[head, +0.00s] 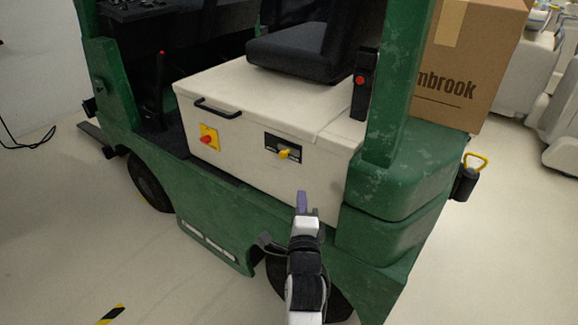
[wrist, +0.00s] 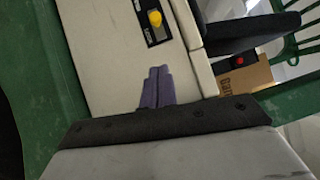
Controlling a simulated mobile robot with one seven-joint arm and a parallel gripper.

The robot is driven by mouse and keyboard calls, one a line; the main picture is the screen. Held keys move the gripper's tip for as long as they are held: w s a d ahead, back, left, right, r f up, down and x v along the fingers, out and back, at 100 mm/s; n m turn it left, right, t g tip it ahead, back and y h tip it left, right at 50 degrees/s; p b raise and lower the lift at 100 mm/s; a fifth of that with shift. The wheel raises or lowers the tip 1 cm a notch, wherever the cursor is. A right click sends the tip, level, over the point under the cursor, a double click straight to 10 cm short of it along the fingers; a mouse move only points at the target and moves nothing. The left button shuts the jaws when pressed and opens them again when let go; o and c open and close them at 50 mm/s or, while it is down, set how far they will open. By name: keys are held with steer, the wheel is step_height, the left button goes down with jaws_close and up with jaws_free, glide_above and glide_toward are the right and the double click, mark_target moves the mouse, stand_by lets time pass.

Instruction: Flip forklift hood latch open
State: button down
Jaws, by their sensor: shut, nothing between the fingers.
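The forklift's cream hood (head: 262,95) has a yellow latch (head: 288,154) on a dark plate on its side face. The latch lever lies roughly sideways in the head view. The yellow latch (wrist: 155,18) also shows near the top of the wrist view, beyond the fingertips. My gripper (head: 302,196) has purple fingers, shut together with nothing between them. It is below and slightly right of the latch, apart from it. In the wrist view my gripper (wrist: 159,72) points toward the cream panel. The hood lid appears down.
A black handle (head: 217,109) and a red knob on a yellow plate (head: 209,137) are left of the latch. The green body (head: 388,181) and post stand at right, with a cardboard box (head: 470,55) behind.

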steer(key=p, duration=0.2)
glide_toward(289, 153)
steer(key=d, duration=0.3)
steer(key=shift+w+a+r+p, duration=0.15)
steer(key=shift+w+a+r, duration=0.1)
steer(key=shift+w+a, duration=0.65)
steer(key=shift+w+a+r+p, duration=0.15)
steer(key=shift+w+a+r, duration=0.1)
steer(key=shift+w+a, duration=0.6)
